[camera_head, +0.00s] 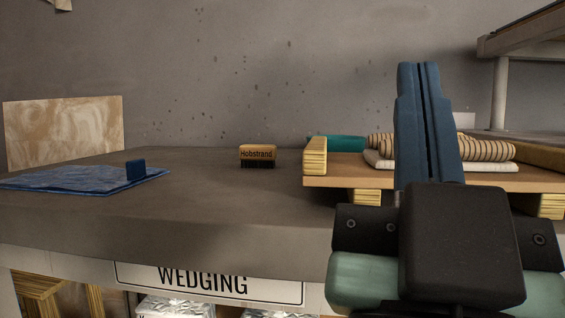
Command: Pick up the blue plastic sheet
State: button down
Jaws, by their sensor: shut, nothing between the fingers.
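The blue plastic sheet (75,179) lies flat and slightly wrinkled on the left part of the grey tabletop. A small dark blue upright block (136,170) stands at its right end; I cannot tell if it is part of the sheet. My gripper (419,66) is at the right, pointing up, with its two blue fingers pressed together and nothing between them. It is well to the right of the sheet, apart from it, and in front of a wooden tray.
A brush (257,154) labelled Hobstrand stands mid-table. The wooden tray (335,182) at the right holds a teal item (338,143) and a striped roll (485,149). A marbled board (64,132) leans at the back left. A WEDGING sign (207,282) is on the table front. Tabletop between sheet and tray is mostly clear.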

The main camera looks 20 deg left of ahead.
aim_at(98, 180)
jog(key=k+u, duration=0.1)
jog(key=u, duration=1.25)
